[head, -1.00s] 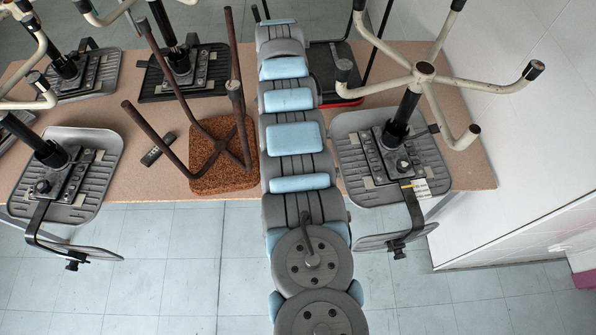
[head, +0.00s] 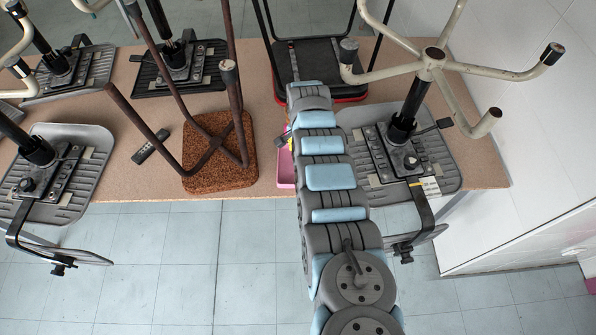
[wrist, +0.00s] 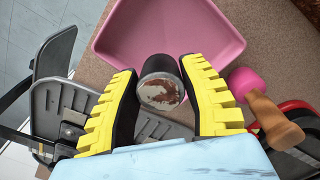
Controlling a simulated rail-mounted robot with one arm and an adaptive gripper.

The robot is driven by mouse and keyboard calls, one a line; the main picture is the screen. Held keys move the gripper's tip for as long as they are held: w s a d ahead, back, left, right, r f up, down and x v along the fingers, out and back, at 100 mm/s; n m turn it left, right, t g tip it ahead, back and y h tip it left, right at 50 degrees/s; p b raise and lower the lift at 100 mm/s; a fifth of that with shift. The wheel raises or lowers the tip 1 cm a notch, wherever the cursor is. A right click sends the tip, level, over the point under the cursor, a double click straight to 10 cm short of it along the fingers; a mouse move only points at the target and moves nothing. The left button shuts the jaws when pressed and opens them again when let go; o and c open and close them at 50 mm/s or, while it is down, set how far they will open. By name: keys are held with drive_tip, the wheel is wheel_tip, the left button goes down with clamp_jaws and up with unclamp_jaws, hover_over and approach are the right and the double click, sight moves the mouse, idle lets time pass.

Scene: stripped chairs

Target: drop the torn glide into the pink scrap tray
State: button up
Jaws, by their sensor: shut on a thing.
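The torn glide (wrist: 161,95), a dark round cap with a scuffed white and reddish-brown face, is between the yellow ribbed fingers of my gripper (wrist: 162,72) in the wrist view. My gripper is shut on it. The pink scrap tray (wrist: 225,58) lies on the tabletop beyond the fingertips, and its visible inside looks empty. The glide overlaps the tray's near part in the picture; I cannot tell its height above it. In the head view my arm hides most of the tray (head: 286,172) and the glide; only a bit of yellow finger shows.
A pink-headed tool with a wooden handle (wrist: 275,123) lies right of the tray in the wrist view. Upturned chairs stand on the brown table (head: 240,190), one with a brown seat (head: 217,165) left of my arm, one with cream legs (head: 433,65) to the right. A dark remote-like object (head: 150,147) lies left.

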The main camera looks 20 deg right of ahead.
drive_tip(key=shift+s+d+f, duration=0.15)
drive_tip(key=shift+s+f, duration=0.1)
drive_tip(key=shift+f, duration=0.55)
wheel_tip(320, 180, down, 6)
drive_tip(key=b, duration=0.6)
drive_tip(key=shift+r, duration=0.15)
drive_tip(key=o, duration=1.2)
drive_tip(key=shift+o, duration=0.2)
drive_tip(key=shift+r, duration=0.2)
drive_tip(key=shift+w+r, duration=0.1)
drive_tip(key=shift+r, duration=5.75)
